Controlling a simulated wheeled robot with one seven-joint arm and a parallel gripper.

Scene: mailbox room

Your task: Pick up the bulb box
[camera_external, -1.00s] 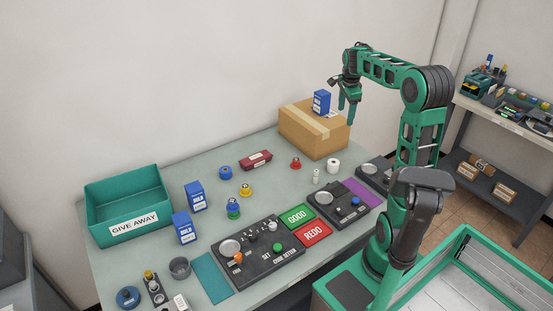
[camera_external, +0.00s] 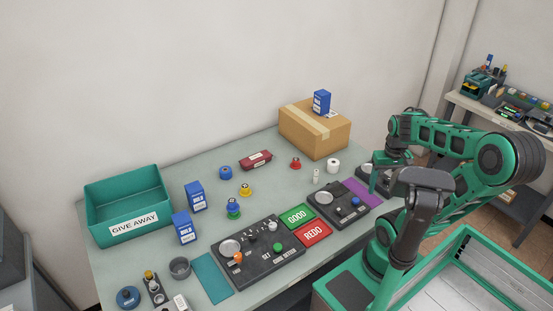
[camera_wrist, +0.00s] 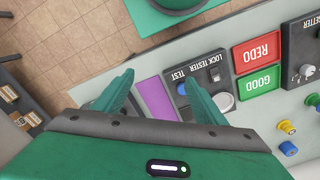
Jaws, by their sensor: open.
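Two blue boxes with white labels stand upright on the left of the table in the external view, one bulb box (camera_external: 182,228) in front and another (camera_external: 196,196) just behind it. A third, similar blue box (camera_external: 322,102) stands on top of the cardboard carton at the back right. I cannot read the labels well enough to tell the boxes apart. My gripper (camera_wrist: 160,84) is open and empty, above the right end of the table near the lock tester (camera_wrist: 205,88). It is apart from every blue box. No blue box shows in the wrist view.
The cardboard carton (camera_external: 312,134) stands at the back right. A green GIVE AWAY bin (camera_external: 133,223) is at the far left. Red REDO (camera_external: 313,233) and green GOOD (camera_external: 297,216) pads and several small knobs and lock parts are spread across the table.

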